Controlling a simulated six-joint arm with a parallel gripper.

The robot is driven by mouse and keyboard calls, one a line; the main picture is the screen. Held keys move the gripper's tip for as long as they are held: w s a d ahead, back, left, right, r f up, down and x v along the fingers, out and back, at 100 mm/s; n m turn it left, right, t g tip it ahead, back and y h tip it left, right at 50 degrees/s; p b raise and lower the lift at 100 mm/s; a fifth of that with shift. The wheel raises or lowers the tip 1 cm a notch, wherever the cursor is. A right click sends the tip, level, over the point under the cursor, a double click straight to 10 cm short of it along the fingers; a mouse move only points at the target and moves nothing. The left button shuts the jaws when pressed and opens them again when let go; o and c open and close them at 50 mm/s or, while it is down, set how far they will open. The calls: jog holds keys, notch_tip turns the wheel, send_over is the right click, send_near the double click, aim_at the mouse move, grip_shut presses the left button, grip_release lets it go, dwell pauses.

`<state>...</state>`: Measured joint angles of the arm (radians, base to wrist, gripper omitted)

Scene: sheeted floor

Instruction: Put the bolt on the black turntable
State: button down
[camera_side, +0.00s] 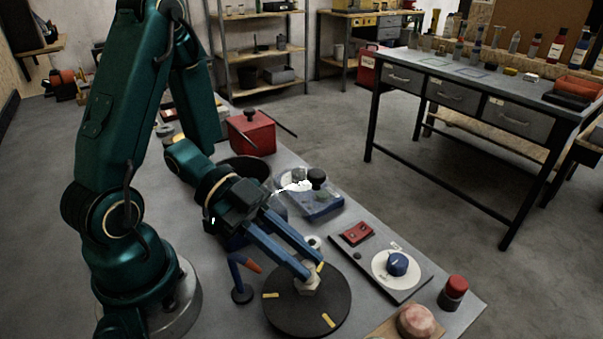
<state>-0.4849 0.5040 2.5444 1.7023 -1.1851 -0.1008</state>
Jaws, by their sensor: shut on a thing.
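The black turntable (290,313), a dark round disc with several yellow marks, lies on the grey surface at the lower middle. My gripper (310,272) reaches down over it with two long blue fingers. The fingers are shut on the bolt (309,286), a pale metal piece with a hex-like head. The bolt is over the far right part of the disc. I cannot tell whether it touches the disc.
A small blue stand with an orange tip (241,282) is left of the turntable. A panel with a blue knob (397,264) and a red switch (356,233) lies to the right. A red-capped jar (453,292) and a pinkish round object (416,320) sit front right. A red box (251,133) stands behind.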

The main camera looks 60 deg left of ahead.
jog(key=shift+f, duration=0.95)
jog(key=shift+f, duration=0.1)
jog(key=c, duration=0.8)
grip_release()
jog(key=shift+o, duration=0.2)
jog(key=shift+a+r, duration=0.1)
jog(key=shift+r, duration=0.1)
jog(key=v, duration=1.1)
jog(key=shift+s+a, duration=0.2)
jog(key=shift+a, duration=0.1)
